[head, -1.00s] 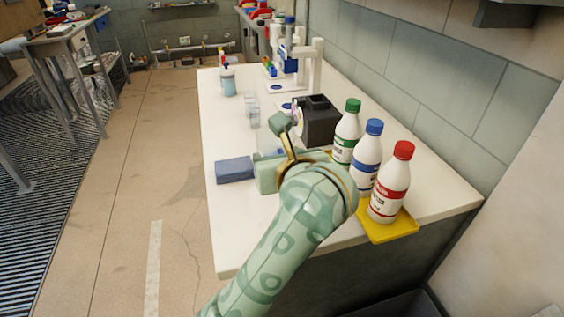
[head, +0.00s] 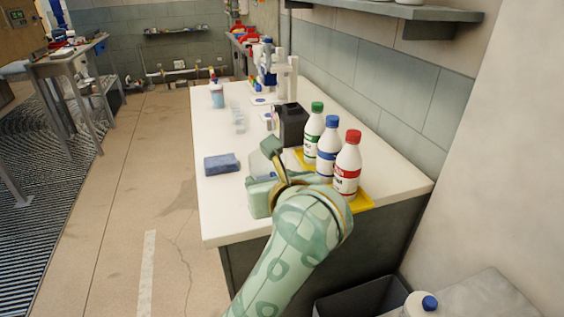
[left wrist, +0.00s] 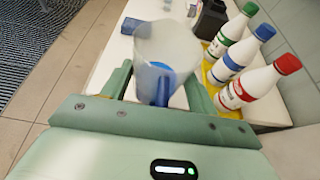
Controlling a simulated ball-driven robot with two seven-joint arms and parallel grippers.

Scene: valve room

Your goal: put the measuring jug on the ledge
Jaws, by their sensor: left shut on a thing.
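The measuring jug (left wrist: 168,48) is a translucent, cloudy cup with a blue handle. In the left wrist view it sits between the fingers of my left gripper (left wrist: 160,90), which is shut on its handle. In the head view my left gripper (head: 273,168) is over the near part of the white bench and mostly hides the jug, whose pale side (head: 259,163) just shows. A grey ledge (head: 390,13) runs along the wall at the upper right, above and beyond the gripper; only part of its top shows. My right gripper is not in view.
Bottles with green (head: 314,130), blue (head: 328,150) and red (head: 347,165) caps stand on a yellow tray (head: 362,201) right of my gripper. A blue sponge (head: 222,164) lies to its left. The bench's near left corner is clear.

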